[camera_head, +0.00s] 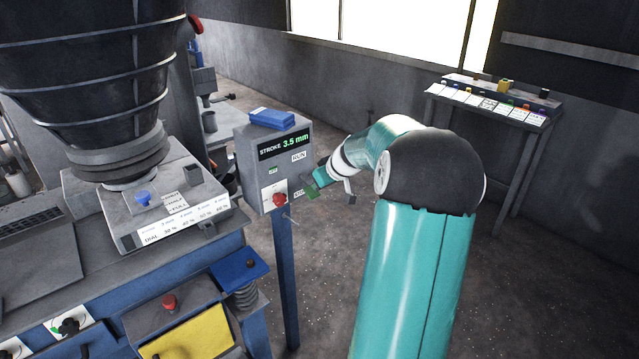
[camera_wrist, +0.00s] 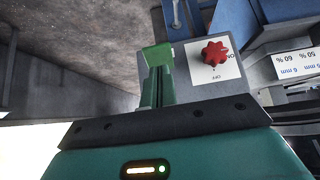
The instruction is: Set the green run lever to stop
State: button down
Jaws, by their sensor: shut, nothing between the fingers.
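The grey control box (camera_head: 258,165) stands on a blue post. Its display reads "STROKE 3.5 mm", with a RUN label above and a partly covered STOP label below on its right side. A dark green piece that looks like the run lever (camera_head: 311,193) sits beside the STOP label. My gripper (camera_head: 318,180) is at the box's right side, close to this piece. In the wrist view, my gripper (camera_wrist: 158,78) is shut, with a green block, likely the lever's grip (camera_wrist: 157,55), at its tips. Whether they touch, I cannot tell.
A red star knob (camera_head: 279,199) on a white ON/OFF plate is close by on the box; it also shows in the wrist view (camera_wrist: 215,53). A blue case (camera_head: 271,118) lies on top. The screen machine (camera_head: 165,215) stands left.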

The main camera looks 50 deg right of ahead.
jog(key=shift+r, duration=0.8)
jog(key=shift+r, duration=0.1)
